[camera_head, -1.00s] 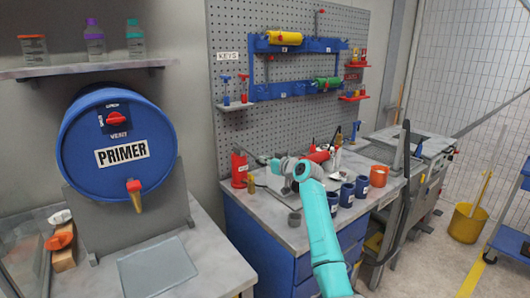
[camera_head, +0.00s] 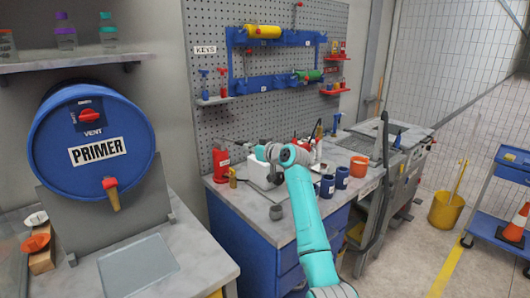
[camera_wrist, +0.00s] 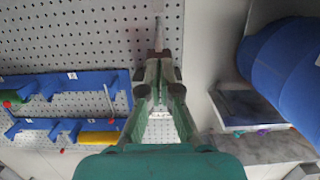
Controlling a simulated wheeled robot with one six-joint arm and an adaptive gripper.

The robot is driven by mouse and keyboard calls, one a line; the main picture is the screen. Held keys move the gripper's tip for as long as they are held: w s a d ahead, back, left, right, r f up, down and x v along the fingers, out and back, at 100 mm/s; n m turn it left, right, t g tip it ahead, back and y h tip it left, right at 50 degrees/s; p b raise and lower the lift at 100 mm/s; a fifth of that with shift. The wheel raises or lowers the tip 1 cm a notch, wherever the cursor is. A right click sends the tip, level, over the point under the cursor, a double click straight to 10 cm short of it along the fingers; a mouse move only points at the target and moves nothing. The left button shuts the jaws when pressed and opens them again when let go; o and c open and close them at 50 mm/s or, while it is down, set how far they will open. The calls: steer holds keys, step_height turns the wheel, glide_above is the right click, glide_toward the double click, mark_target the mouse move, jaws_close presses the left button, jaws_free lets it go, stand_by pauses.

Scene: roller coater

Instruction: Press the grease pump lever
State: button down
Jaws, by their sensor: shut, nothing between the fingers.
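A red upright canister (camera_head: 221,163) stands at the back left of the workbench. A thin dark rod runs from its top to the right. This looks like the grease pump and its lever, but the label is too small to read. My gripper (camera_head: 262,153) is just right of the canister, near the rod's end; I cannot tell whether they touch. In the wrist view my gripper (camera_wrist: 158,65) is shut and empty. A thin pointed piece shows beyond its fingertips against the pegboard; I cannot tell what it is.
Blue mugs (camera_head: 327,187) and an orange-red pot (camera_head: 359,167) stand on the workbench (camera_head: 240,200) right of my arm. A pegboard (camera_head: 215,125) with blue racks rises behind. A blue PRIMER drum (camera_head: 93,185) stands at the left.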

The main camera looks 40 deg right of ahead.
steer(key=s+r, duration=0.1)
steer(key=s, duration=0.6)
steer(key=shift+s+d+r, duration=0.15)
steer(key=shift+s+r, duration=0.05)
steer(key=shift+s, duration=0.2)
steer(key=shift+r, duration=0.1)
stand_by(1.4)
